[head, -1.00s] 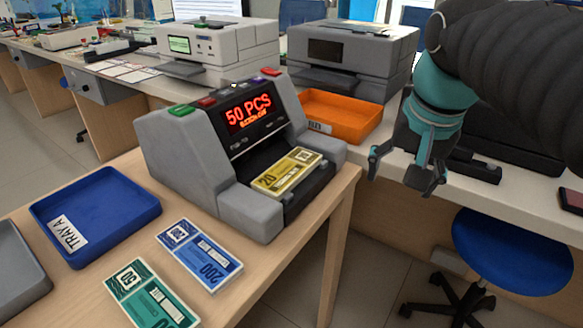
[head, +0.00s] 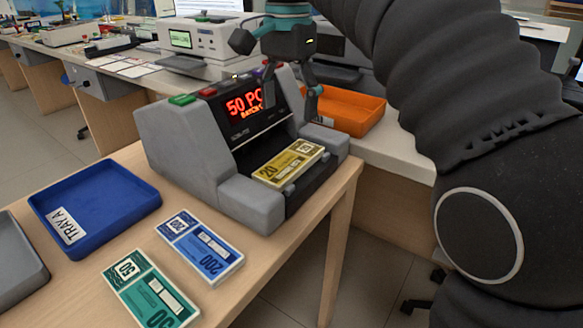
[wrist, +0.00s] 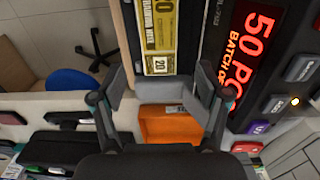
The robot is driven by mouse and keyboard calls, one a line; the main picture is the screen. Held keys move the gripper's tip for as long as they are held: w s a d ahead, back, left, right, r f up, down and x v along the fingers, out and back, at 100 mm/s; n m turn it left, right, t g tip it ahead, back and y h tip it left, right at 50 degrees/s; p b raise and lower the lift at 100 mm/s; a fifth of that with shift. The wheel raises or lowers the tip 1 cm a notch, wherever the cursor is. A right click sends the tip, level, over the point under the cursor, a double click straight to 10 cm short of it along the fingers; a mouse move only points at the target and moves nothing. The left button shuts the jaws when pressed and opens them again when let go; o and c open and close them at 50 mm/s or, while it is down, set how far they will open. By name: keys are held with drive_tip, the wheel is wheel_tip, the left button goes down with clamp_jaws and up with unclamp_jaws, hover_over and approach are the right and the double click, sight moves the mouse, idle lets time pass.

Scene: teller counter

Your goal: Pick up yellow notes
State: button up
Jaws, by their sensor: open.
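The yellow notes (head: 288,164), a banded bundle marked 20, lie in the output slot of the grey note counter (head: 177,142). In the wrist view the yellow notes (wrist: 159,35) show beyond the fingertips, near the top of the picture. My gripper (head: 289,98) is above and behind the notes, in front of the counter's red 50 PCS display. In the wrist view my gripper (wrist: 160,85) is open and empty, its two fingers wide apart, with the notes' near end in line between them. It does not touch the notes.
A blue tray (head: 120,205) labelled TRAY A, a blue 200 bundle (head: 200,247) and a green 50 bundle (head: 148,290) are on the wooden table left of the counter. An orange tray (head: 352,112) is behind. The counter's side walls flank the slot.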

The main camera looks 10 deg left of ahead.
drive_tip(key=b, duration=0.1)
hover_over(293, 158)
drive_tip(key=f, duration=0.5)
drive_tip(key=shift+s+a, duration=0.3)
drive_tip(key=shift+s, duration=0.05)
drive_tip(key=shift+w+d+f+b, duration=0.15)
drive_tip(key=shift+f+b, duration=0.2)
drive_tip(key=shift+f, duration=0.95)
drive_tip(key=shift+w+d+f+b, duration=0.15)
drive_tip(key=shift+f+b, duration=0.15)
drive_tip(key=shift+f, duration=1)
drive_tip(key=c, duration=1)
drive_tip(key=shift+r, duration=0.1)
